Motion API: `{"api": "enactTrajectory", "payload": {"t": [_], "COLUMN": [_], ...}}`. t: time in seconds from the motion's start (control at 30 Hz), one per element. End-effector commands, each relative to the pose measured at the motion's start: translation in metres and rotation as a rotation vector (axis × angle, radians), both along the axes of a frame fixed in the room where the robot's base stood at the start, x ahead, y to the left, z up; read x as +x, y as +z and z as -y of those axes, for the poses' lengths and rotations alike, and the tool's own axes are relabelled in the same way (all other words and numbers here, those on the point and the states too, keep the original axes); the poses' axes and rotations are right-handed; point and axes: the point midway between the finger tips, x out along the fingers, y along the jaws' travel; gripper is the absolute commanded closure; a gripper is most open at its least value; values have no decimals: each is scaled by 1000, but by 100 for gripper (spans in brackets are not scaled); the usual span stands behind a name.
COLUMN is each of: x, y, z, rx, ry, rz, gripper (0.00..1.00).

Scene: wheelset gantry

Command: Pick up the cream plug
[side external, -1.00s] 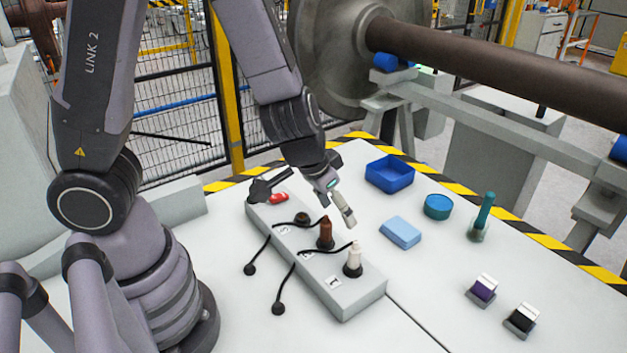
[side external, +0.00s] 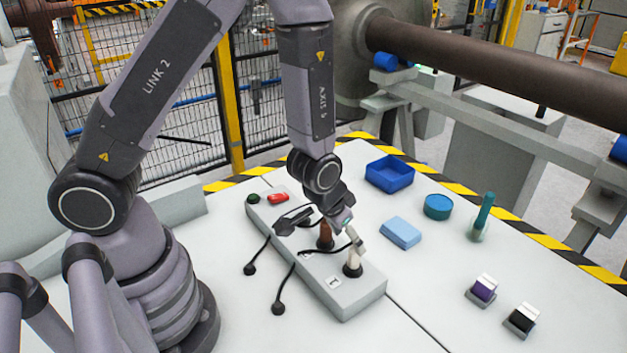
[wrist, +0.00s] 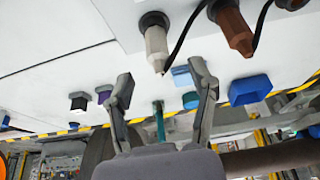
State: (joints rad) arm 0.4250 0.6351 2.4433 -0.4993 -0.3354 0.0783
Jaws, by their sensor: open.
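The cream plug (side external: 351,262) stands upright in a dark socket on the grey block (side external: 362,296), with a black cable from its top. It also shows in the wrist view (wrist: 156,45), beyond my fingertips and between their lines. My gripper (wrist: 159,82) is open and empty. In the side view my gripper (side external: 358,243) is just above the cream plug, and its fingers partly cover the plug's top. I cannot tell there whether they touch it. The brown plug (side external: 325,237) stands in the socket beside it, partly hidden by my gripper.
A light blue block (side external: 400,232), a blue tray (side external: 389,174), a teal round container (side external: 437,207) and a teal upright stick (side external: 484,212) stand to the right. Purple (side external: 482,289) and black (side external: 521,318) items sit at the front right.

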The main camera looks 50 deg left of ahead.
Motion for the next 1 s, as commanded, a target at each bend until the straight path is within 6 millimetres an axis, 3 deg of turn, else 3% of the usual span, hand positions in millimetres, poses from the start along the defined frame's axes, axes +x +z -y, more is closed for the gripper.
{"api": "enactTrajectory", "payload": {"t": [0.33,0.63,1.0], "x": [18,20,20], "y": [-43,-47,-46], "z": [2,2,2], "rx": [1,0,0], "ry": [0,-1,-1], "rz": [-2,1,1], "gripper": [42,44,92]}}
